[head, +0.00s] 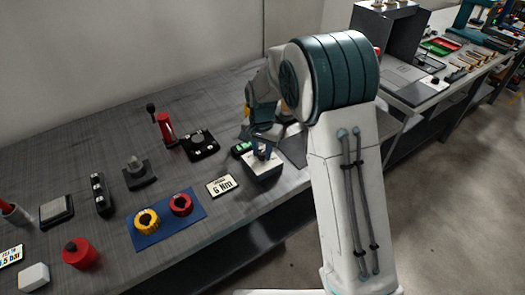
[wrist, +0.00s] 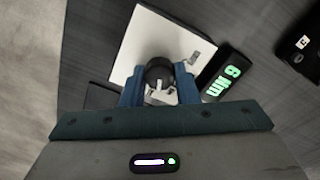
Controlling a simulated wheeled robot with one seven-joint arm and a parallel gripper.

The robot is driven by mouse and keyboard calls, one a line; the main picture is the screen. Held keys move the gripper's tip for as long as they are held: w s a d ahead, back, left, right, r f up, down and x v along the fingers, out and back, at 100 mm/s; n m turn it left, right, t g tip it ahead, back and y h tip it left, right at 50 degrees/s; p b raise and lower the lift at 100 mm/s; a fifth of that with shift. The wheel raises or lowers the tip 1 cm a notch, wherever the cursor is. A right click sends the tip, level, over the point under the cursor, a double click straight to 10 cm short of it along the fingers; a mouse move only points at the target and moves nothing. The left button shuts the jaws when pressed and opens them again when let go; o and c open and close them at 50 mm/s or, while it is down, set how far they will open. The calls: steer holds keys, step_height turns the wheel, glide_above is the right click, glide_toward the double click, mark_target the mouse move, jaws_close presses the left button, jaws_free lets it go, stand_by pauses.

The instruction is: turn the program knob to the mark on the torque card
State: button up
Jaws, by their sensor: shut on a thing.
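The torque card (head: 221,186) is a white card with dark print reading "6 Nm", lying on the bench in the head view. The program knob (wrist: 159,72) is round and black with a pale pointer-like part, on a white box that shows in both views (head: 265,172) (wrist: 150,35). My gripper (head: 262,153) is over this box. In the wrist view my gripper's blue fingers (wrist: 160,88) are shut on the knob from both sides. Marks around the knob are not readable. A black display (wrist: 222,78) beside the box shows green characters, seemingly starting with a 6.
A blue mat (head: 166,222) with a yellow ring and a red ring lies left of the card. A black fixture (head: 199,144), a red-handled tool (head: 165,128) and a grey stand (head: 138,172) are behind. The bench front edge runs close to the box.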

mark_target(262, 152)
steer(key=shift+w+r+m, duration=0.1)
steer(key=shift+m, duration=0.8)
steer(key=o, duration=1)
steer(key=shift+c, duration=0.2)
step_height(262, 152, up, 14)
